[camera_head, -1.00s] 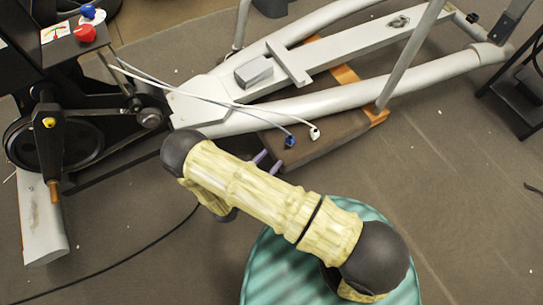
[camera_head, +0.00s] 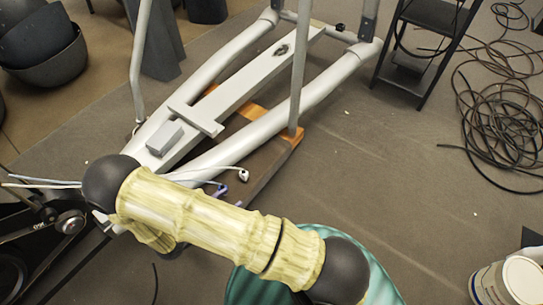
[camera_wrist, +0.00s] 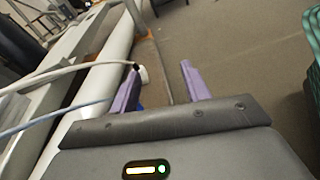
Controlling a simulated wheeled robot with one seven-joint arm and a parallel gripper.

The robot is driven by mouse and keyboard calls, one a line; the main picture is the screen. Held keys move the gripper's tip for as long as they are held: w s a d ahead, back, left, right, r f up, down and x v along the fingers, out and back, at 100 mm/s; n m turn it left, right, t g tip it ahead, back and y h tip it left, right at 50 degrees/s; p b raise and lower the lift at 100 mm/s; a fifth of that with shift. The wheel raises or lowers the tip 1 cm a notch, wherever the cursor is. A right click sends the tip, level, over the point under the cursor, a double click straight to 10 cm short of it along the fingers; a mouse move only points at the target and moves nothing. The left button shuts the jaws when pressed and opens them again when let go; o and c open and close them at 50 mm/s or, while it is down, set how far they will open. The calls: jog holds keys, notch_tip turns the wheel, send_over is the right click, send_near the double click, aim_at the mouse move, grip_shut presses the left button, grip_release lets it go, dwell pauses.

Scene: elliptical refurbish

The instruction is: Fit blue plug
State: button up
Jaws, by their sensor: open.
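The blue plug hangs at the end of a blue-grey cable (camera_wrist: 55,119). In the wrist view only a bit of blue plug (camera_wrist: 141,106) shows, mostly hidden behind the left finger. My gripper (camera_wrist: 160,70) is open, its two purple fingers apart with floor visible between them. I cannot tell whether the left finger touches the plug. The white plug (camera_wrist: 142,74) is just beyond the left fingertip; it also shows in the head view (camera_head: 243,174). In the head view my arm covers most of the gripper, and a purple finger shows near the cable ends.
The grey elliptical frame (camera_head: 250,85) lies left of and beyond my gripper. A black stand (camera_head: 425,50) and coiled black cable (camera_head: 505,120) are at the right. A white bucket (camera_head: 508,280) stands at the lower right. Floor right of the frame is mostly clear.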

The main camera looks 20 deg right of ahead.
jog(key=s+d+r+m+g+y, duration=0.1)
jog(key=d+r+m+g+y, duration=0.1)
jog(key=d+r+m+y, duration=0.4)
jog(key=s+d+r+m+g+y, duration=0.2)
jog(key=d+r+m+y, duration=0.5)
jog(key=r+m, duration=0.8)
jog(key=shift+s+d+r+m+g+y, duration=0.3)
jog(key=shift+r+m+g+y, duration=0.1)
jog(key=shift+m, duration=0.3)
jog(key=w+r+p+v, duration=0.1)
jog(key=w+p+v, duration=0.3)
jog(key=p+v, duration=1.3)
jog(key=w+p+v, duration=0.3)
jog(key=p+v, duration=1.5)
jog(key=p, duration=0.1)
jog(key=w+r+p+v, duration=0.1)
jog(key=w+p+v, duration=0.3)
jog(key=p+v, duration=1.3)
jog(key=shift+w+r+p, duration=0.35)
jog(key=shift+r+p, duration=0.05)
jog(key=shift+r, duration=0.1)
